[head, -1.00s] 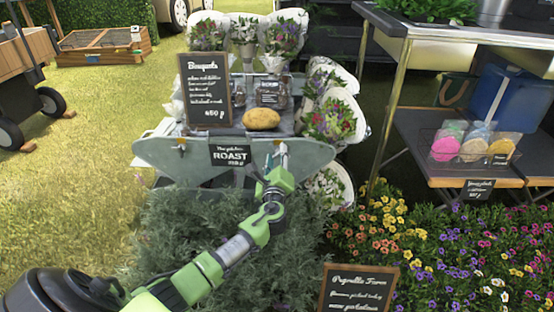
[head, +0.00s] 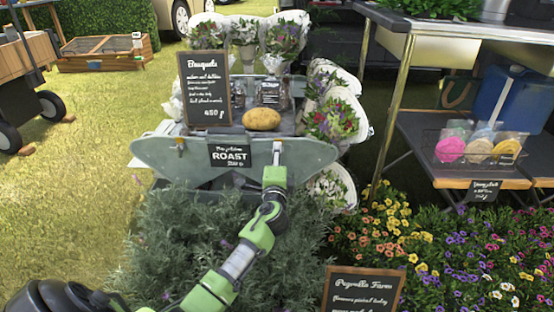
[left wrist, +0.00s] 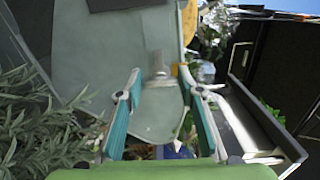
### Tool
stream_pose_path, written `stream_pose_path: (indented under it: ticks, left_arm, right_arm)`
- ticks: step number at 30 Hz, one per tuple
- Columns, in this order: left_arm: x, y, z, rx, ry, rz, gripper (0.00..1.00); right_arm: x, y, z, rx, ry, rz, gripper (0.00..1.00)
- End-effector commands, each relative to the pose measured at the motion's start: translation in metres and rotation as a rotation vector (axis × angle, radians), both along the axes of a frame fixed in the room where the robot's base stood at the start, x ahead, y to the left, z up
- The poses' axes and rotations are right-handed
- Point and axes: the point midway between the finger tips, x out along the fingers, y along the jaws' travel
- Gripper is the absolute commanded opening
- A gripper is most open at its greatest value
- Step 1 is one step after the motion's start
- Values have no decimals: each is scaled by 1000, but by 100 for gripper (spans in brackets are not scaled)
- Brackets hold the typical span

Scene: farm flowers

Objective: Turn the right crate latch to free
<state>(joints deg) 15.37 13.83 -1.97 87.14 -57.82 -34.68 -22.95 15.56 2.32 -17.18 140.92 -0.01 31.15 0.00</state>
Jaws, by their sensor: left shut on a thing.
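The grey crate (head: 150,158) has a curved front panel with a small latch at each end. In the left wrist view, the right latch (left wrist: 157,66) is a pale metal piece between the teal fingers of my left gripper (left wrist: 160,76). My left gripper is shut on it. The latch's exact angle is hard to tell. My right gripper is not in view.
A ROAST sign (head: 229,156) hangs beside the gripper on the panel. Leafy bushes (head: 190,235) lie below my arm. A metal-framed table (head: 408,45) stands to the right.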

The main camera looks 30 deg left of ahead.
Motion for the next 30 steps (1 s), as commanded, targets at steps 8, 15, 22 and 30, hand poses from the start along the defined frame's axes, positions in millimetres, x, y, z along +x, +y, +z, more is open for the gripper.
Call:
stream_pose_path:
  ticks: [8,15,22,30]
  left_arm:
    - [0,-1,-3,-35,-17,0,13]
    - [0,-1,-3,-37,-18,0,13]
    - [0,-1,-2,-37,-18,0,51]
    - [0,0,-1,-34,-19,0,51]
  right_arm:
    - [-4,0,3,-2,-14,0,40]
    - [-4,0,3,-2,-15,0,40]
    - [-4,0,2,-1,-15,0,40]
    - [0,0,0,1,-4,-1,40]
